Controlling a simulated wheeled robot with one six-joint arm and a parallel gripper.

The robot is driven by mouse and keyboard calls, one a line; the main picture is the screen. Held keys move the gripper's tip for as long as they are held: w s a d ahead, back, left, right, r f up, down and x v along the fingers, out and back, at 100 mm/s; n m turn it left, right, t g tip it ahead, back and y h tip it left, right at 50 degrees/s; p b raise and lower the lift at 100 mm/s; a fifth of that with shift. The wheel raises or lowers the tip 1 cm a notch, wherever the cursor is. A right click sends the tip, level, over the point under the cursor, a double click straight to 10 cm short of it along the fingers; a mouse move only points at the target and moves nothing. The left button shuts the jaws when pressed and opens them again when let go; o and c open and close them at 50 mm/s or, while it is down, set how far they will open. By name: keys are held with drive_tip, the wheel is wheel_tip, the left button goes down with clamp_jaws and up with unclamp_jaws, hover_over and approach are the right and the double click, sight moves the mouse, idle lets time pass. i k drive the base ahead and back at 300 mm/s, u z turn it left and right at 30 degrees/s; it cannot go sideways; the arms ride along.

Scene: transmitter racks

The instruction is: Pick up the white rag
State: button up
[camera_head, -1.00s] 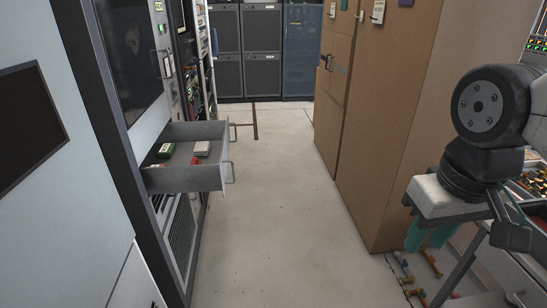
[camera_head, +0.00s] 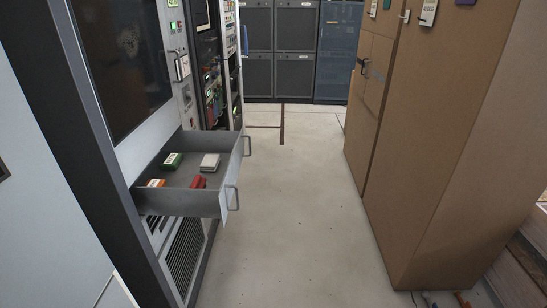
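I cannot make out a white rag for certain in the current view. The open drawer (camera_head: 184,203) on the left rack holds a pale grey-white block-like item (camera_head: 209,162), which looks more like a small box than cloth. Beside it are a green-and-white item (camera_head: 172,161), a red item (camera_head: 198,182) and an orange-and-white item (camera_head: 156,183). My gripper is not in view.
The drawer juts from the left rack (camera_head: 105,150) into the aisle, its handles (camera_head: 232,197) outward. A tall brown cabinet (camera_head: 440,150) stands on the right. Dark racks (camera_head: 295,50) close the far end. The pale floor (camera_head: 290,210) between is clear.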

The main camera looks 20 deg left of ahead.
sight(210, 162)
drive_tip(key=z, duration=0.05)
drive_tip(key=i, duration=0.7)
drive_tip(key=u, duration=1)
drive_tip(key=i, duration=0.55)
drive_tip(key=u, duration=0.65)
